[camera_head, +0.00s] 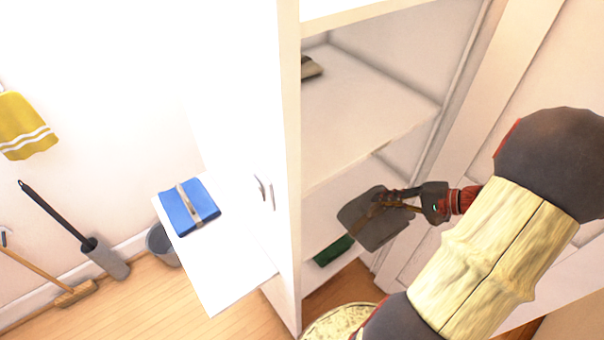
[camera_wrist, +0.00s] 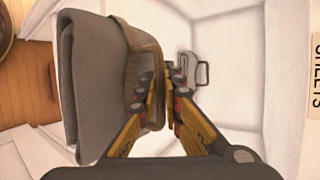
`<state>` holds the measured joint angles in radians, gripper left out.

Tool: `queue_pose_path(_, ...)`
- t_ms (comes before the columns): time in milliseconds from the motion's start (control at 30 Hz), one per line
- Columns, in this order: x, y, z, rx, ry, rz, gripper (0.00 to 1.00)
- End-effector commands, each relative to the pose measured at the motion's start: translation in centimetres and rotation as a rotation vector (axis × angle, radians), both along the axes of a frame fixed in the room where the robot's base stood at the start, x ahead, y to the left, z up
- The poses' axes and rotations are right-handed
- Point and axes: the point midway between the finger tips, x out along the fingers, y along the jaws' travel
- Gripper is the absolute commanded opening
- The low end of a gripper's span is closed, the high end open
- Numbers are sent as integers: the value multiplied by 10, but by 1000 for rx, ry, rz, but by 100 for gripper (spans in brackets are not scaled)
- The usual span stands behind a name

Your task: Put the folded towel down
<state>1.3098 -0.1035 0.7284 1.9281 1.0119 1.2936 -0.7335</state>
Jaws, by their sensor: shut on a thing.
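A grey folded towel with a brown band (camera_head: 372,228) is in the head view, in front of the lower part of the white shelf unit. In the wrist view the grey towel (camera_wrist: 95,85) fills the left side, with its band running between the fingers. My gripper (camera_head: 398,200) is shut on it, and the fingers (camera_wrist: 164,95) pinch the band in the wrist view. The towel hangs tilted from the fingers. I cannot tell whether it touches the shelf behind it.
A blue banded folded towel (camera_head: 188,208) lies on a white surface at left. A brownish folded item (camera_head: 311,68) sits on the upper shelf (camera_head: 365,105), which has free room. A green item (camera_head: 334,250) lies low in the unit. A white upright panel (camera_head: 288,150) stands left of the shelves.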

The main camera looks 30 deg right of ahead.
Motion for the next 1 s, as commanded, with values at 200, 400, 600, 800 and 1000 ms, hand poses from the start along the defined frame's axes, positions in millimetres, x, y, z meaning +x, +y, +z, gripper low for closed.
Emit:
queue_pose_path(200,-26,-2,1,1,-1,14,0)
queue_pose_path(400,7,4,-1,-1,-1,24,0)
queue_pose_path(600,57,11,-1,-2,-2,22,0)
queue_pose_path(800,105,18,-1,-1,-1,20,0)
queue_pose_path(1000,151,24,-1,0,-2,20,0)
